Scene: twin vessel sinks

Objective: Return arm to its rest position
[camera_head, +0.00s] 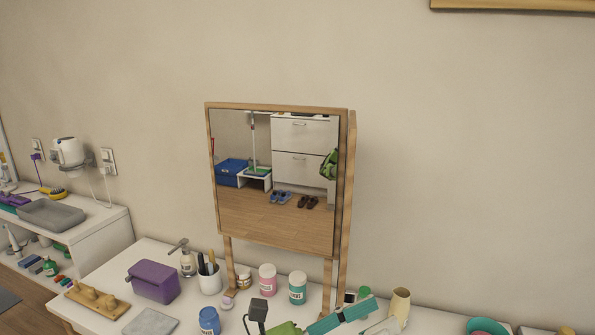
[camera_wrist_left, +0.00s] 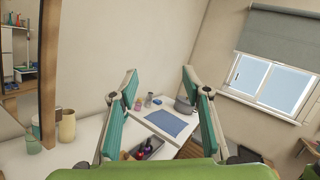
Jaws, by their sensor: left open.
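My left gripper (camera_head: 384,312) shows at the bottom of the head view, low over the front of the white table, with teal finger pads and a green body. In the left wrist view the two fingers (camera_wrist_left: 160,76) stand wide apart with nothing between them, so it is open and empty. A cream vase (camera_head: 400,305) stands close to its fingertips in the head view; I cannot tell whether they touch. My right gripper is in neither view.
A wood-framed mirror (camera_head: 275,180) stands on the white table (camera_head: 100,270). Around it are a purple box (camera_head: 153,281), a soap dispenser (camera_head: 187,262), a pink jar (camera_head: 267,279), a teal jar (camera_head: 297,287) and a blue jar (camera_head: 209,321). A blue mat (camera_wrist_left: 172,123) lies beyond the fingers.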

